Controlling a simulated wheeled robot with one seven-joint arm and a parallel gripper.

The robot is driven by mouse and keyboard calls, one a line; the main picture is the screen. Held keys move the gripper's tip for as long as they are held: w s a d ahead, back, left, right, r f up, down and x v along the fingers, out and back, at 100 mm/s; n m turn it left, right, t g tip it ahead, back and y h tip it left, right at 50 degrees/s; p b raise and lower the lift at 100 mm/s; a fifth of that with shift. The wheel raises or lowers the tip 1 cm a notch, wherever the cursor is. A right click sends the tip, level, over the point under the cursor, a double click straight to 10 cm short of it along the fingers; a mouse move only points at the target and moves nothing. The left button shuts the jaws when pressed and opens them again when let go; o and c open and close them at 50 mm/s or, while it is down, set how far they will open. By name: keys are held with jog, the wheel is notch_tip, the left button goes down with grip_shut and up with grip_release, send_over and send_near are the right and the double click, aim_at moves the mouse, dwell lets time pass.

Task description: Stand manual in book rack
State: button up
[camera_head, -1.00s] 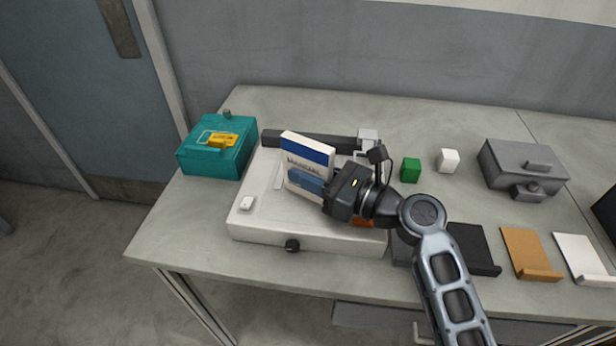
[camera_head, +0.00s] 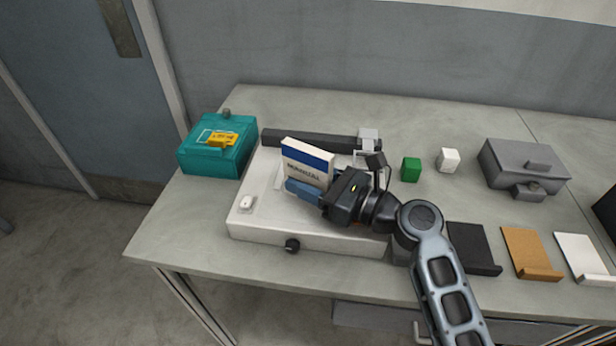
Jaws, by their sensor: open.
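The manual (camera_head: 306,165) is white with a blue band and printed lettering. It stands roughly upright, slightly tilted, over the white flat-topped unit (camera_head: 262,236). My gripper (camera_head: 306,190) is open at the manual's lower front, and a blue part shows there, close to the cover. I cannot tell whether the fingers touch the manual. The manual's lower edge is hidden by my gripper. A small pale piece (camera_head: 279,184) shows just left of the manual; I cannot tell whether it belongs to a book rack.
A teal box (camera_head: 205,160) with a yellow item (camera_head: 223,139) stands left. A dark bar (camera_head: 310,141) lies behind the manual. A green block (camera_head: 411,169), a white block (camera_head: 449,160) and a grey box (camera_head: 520,165) stand right. Black, tan and white trays line the front right.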

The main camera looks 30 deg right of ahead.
aim_at(307, 162)
jog(key=shift+r, duration=0.1)
jog(key=b+v, duration=0.1)
jog(key=v, duration=1)
jog(key=shift+s+d+b, duration=0.3)
jog(key=shift+b, duration=0.05)
jog(key=shift+w+b, duration=0.2)
jog(key=shift+b, duration=0.45)
jog(key=w+a+r+b, duration=0.1)
jog(key=b, duration=0.3)
jog(key=w+a+r+b, duration=0.1)
jog(key=b, duration=0.2)
jog(key=shift+w+a+r+b, duration=0.1)
jog(key=shift+w+r+b, duration=0.15)
jog(key=shift+w+b, duration=0.15)
jog(key=shift+w+a+r, duration=0.25)
jog(key=shift+a+r, duration=0.05)
jog(key=shift+r, duration=0.15)
jog(key=x, duration=0.7)
jog(key=shift+w+r, duration=0.15)
jog(key=shift+w, duration=0.1)
grip_shut()
